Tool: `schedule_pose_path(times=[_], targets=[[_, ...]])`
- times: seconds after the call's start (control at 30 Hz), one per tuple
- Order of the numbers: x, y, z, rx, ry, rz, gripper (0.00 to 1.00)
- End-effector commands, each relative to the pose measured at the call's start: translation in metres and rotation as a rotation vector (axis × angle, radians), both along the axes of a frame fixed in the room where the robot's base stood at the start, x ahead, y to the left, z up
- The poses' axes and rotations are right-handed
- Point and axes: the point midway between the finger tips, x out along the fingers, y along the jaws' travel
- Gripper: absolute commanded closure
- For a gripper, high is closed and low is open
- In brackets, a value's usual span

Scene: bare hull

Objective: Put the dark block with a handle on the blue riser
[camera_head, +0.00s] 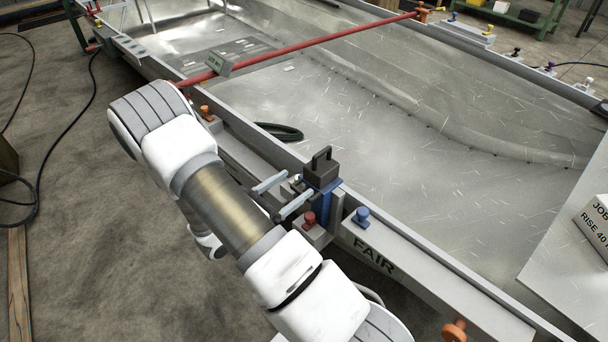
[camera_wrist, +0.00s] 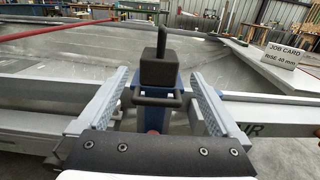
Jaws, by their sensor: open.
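The dark block (camera_head: 322,170) has an upright handle. It rests upright on top of the blue riser (camera_head: 325,206) at the near rail of the hull. In the wrist view the block (camera_wrist: 158,72) stands centred on the riser (camera_wrist: 155,118), which has a dark bar across its front. My gripper (camera_head: 298,184) is open and empty just left of the block in the head view. In the wrist view its fingers (camera_wrist: 158,76) stand apart, with the block and riser beyond and between them, clear of both.
A job card (camera_head: 596,222) reading RISE 40 stands at the right. A blue knob (camera_head: 361,216), a red knob (camera_head: 309,219) and an orange knob (camera_head: 455,330) are along the near rail. A red bar (camera_head: 320,40) crosses the hull. A dark coil (camera_head: 280,132) lies inside; the hull floor is mostly clear.

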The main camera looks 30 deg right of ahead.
Motion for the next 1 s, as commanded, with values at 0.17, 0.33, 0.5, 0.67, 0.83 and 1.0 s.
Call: schedule_pose_path(times=[0.17,0.33,0.5,0.67,0.83,1.0], targets=[[-0.004,0.008,0.008,0.015,-0.023,-0.024,0.00],[-0.021,0.004,0.040,0.107,-0.130,-0.154,0.00],[-0.049,0.004,0.077,0.255,-0.284,-0.331,0.00],[-0.077,0.011,0.103,0.409,-0.433,-0.482,0.00],[-0.104,0.026,0.126,0.586,-0.594,-0.625,0.00],[-0.126,0.047,0.145,0.777,-0.759,-0.749,0.00]])
